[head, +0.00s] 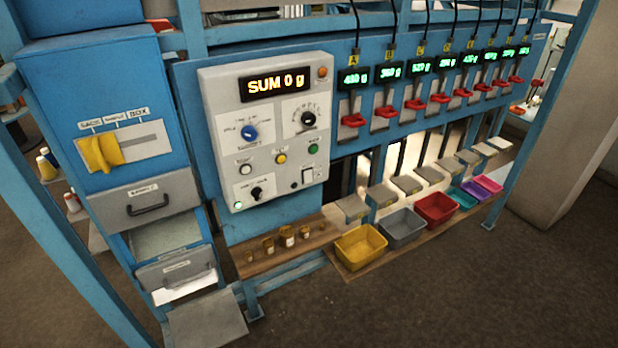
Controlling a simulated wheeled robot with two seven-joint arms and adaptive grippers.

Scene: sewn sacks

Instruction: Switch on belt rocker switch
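A grey control panel (266,130) is mounted on the blue machine, left of the middle of the head view. At its lower right is a small white rocker switch (307,176) with a dark edge. Its label and its position, on or off, are too small to tell. Neither of my grippers is in view, and nothing covers the switch.
The panel also carries a display (276,85) reading SUM 0 g, a blue knob (249,132), a black knob (308,118) and several buttons. Coloured bins, including a yellow bin (361,246), stand on a low shelf. The floor (400,310) in front is clear.

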